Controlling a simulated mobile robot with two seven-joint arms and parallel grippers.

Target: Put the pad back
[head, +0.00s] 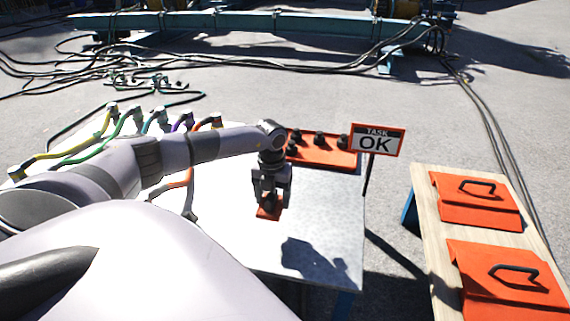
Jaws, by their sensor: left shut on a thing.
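My left gripper (269,200) points straight down over the middle of the pale table (225,240). It is shut on a small orange pad (268,213), which shows just below the fingers at the table surface. The fingers hide most of the pad's top, and I cannot tell whether it touches the table. An orange tray (303,161) with several dark knobs on it lies at the table's back right, behind the gripper. My right gripper is not in view.
A "TASK OK" sign (377,140) stands at the table's right edge. A wooden bench (425,220) with two orange covers (478,200) is further right. Colored cables (92,143) run along the left. The table's front right is clear.

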